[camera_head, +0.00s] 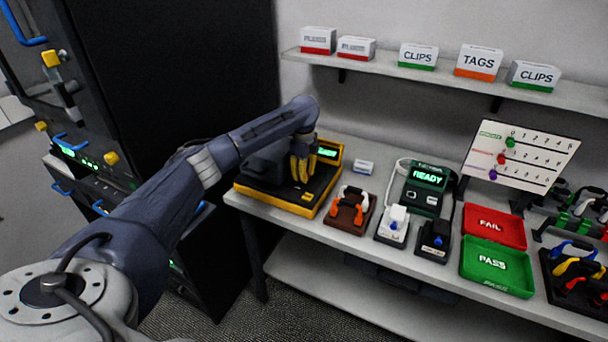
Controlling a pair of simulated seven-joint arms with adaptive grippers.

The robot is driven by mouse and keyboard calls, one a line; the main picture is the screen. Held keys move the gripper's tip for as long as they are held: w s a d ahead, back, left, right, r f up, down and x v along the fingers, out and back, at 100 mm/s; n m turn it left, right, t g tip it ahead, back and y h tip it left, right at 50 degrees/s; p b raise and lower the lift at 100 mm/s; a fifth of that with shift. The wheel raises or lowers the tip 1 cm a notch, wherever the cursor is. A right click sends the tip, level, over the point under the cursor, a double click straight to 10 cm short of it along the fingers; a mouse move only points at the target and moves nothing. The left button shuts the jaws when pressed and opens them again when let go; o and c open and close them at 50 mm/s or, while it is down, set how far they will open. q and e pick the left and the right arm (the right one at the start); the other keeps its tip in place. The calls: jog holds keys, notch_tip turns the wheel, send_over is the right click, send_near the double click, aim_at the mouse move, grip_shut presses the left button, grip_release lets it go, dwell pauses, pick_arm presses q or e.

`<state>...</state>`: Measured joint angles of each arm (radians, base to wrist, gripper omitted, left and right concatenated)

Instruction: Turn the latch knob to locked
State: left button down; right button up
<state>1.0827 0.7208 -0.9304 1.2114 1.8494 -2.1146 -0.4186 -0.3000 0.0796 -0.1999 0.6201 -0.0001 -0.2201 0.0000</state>
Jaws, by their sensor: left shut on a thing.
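A black station with yellow edges (262,192) sits at the left end of the bench, with a small green lit display (327,153) at its back. My left gripper (301,176), with yellow at its fingers, reaches down onto the right part of this station. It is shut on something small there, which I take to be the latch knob. The fingers hide the knob, so I cannot tell which way it points. My right gripper is not in view.
Right of the station stand a brown holder (347,214), a white switch box (393,224), a READY tester (427,177), a red FAIL tray (494,226) and a green PASS tray (497,266). A shelf (445,76) with labelled boxes hangs above. A black cabinet stands left.

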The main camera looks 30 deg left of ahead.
pick_arm(q)
jog(key=c, duration=1)
grip_release()
jog(key=shift+r, duration=0.1)
notch_tip(320, 180, up, 12)
jog(key=shift+f, duration=0.1)
